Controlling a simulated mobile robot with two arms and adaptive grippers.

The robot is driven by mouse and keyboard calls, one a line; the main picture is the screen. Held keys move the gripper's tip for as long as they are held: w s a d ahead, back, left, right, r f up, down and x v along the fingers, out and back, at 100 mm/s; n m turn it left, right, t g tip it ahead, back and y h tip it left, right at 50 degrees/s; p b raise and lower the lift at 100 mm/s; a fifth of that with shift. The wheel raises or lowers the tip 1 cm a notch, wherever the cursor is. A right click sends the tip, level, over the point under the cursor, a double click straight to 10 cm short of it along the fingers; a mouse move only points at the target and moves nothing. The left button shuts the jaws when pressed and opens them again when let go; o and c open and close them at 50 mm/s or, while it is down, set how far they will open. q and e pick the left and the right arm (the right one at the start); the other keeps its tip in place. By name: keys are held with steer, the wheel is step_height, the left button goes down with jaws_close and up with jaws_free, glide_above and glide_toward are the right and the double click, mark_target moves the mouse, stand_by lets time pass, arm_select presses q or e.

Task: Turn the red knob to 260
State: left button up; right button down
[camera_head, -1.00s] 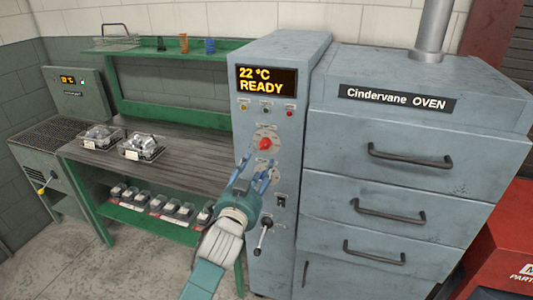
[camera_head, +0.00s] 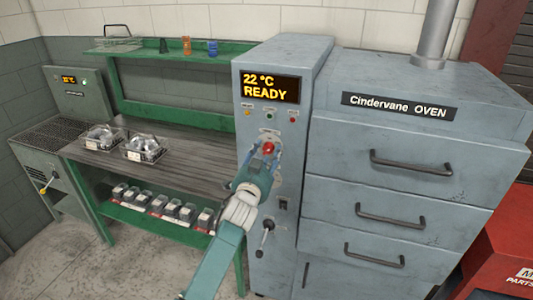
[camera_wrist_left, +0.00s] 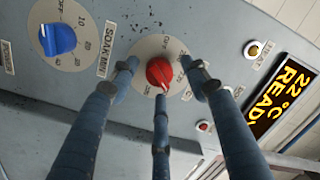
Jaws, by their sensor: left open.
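The red knob (camera_head: 268,147) sits on a round pale dial on the oven's control column, below the lamps. In the left wrist view the red knob (camera_wrist_left: 159,72) is centred, with its dial markings partly covered by my fingers. My left gripper (camera_head: 266,156) is open in front of the panel. In the wrist view its three fingers (camera_wrist_left: 160,80) spread around the knob, two at the sides and one below. Whether any finger touches the knob I cannot tell. The display (camera_head: 270,87) reads 22 °C READY. My right gripper is not in view.
A blue knob (camera_wrist_left: 57,40) labelled SOAK MIN is close to the red one. A black-handled lever (camera_head: 266,232) sticks out lower on the column. Oven drawers with handles (camera_head: 411,162) stand right. A workbench (camera_head: 190,165) with wire baskets stands left.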

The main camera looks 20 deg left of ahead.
arm_select(q)
steer(key=c, duration=1)
steer(key=shift+c, duration=0.7)
steer(key=shift+m+b, duration=0.4)
steer(key=shift+m, duration=0.6)
steer(key=shift+r, duration=0.1)
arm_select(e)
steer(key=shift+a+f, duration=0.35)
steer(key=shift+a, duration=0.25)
arm_select(q)
steer(key=o, duration=1.1)
steer(key=shift+c, duration=0.2)
steer(key=shift+o, duration=0.4)
steer(key=shift+d, duration=0.1)
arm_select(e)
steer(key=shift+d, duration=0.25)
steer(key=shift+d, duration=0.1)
arm_select(q)
steer(key=shift+s, duration=0.1)
